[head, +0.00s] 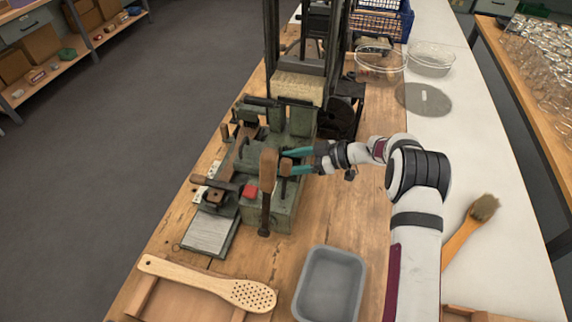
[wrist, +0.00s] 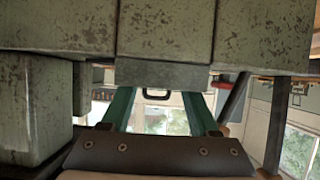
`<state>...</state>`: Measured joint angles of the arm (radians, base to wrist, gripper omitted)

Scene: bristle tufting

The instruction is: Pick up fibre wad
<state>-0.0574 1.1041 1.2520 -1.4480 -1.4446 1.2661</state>
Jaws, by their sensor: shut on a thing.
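My gripper (head: 291,161) has teal fingers and reaches from the right into the green cast machine (head: 272,208) on the bench. In the wrist view the two fingers (wrist: 160,110) stand apart, their tips running up behind or against a grey block (wrist: 160,75); it seems to be what they are shut on. A small dark handle hangs below that block. Speckled green machine blocks (wrist: 165,28) fill the top of the wrist view. I cannot make out a fibre wad for certain. A pale, straw-coloured block (head: 297,88) sits at the machine's back, apart from my gripper.
Wooden-handled levers (head: 268,170) stand close in front of my fingers. A grey tray (head: 330,284) and a perforated wooden paddle (head: 205,284) lie at the front. A brush (head: 463,236) lies at the right. Glass dishes (head: 431,58) and a blue crate (head: 381,24) stand behind.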

